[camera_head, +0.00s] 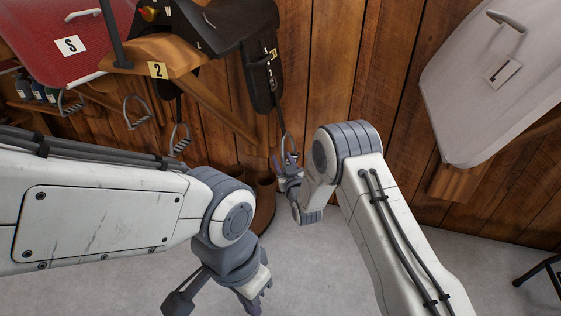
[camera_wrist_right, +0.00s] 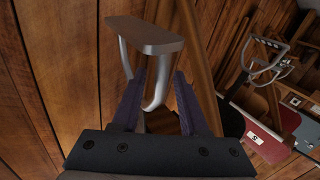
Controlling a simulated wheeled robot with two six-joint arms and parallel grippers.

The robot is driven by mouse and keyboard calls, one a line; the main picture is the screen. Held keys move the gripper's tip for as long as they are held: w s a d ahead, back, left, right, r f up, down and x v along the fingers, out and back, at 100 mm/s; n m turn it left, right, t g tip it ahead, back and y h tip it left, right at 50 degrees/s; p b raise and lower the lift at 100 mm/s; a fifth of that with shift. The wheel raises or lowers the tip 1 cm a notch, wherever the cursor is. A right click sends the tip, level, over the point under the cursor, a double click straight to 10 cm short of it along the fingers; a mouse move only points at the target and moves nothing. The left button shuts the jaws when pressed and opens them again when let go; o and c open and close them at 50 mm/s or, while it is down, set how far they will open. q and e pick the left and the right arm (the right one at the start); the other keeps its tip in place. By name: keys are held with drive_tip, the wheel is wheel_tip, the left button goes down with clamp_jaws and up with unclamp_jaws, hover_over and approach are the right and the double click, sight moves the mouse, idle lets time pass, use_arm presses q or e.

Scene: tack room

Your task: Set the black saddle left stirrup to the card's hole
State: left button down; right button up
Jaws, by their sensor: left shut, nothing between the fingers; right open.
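The black saddle (camera_head: 232,22) sits on a wooden rack at the top middle of the head view. Its flap and stirrup leather (camera_head: 262,78) hang down on the right, with pale marks and a small yellowish tag (camera_head: 273,55). A metal stirrup hangs below, partly hidden by my right gripper (camera_head: 289,164). In the right wrist view, the stirrup (camera_wrist_right: 144,36) has its flat tread up, and one metal side runs down between the open fingers of my right gripper (camera_wrist_right: 160,105). Contact is unclear. My left gripper (camera_head: 260,303) is shut and empty, low over the floor.
A yellow card reading 2 (camera_head: 158,70) is on the wooden rack. A brown bucket-like thing (camera_head: 264,205) stands behind my arms.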

drive_tip(key=shift+b+x, duration=0.3)
drive_tip(key=shift+x, duration=0.85)
clamp_jaws()
idle(0.6)
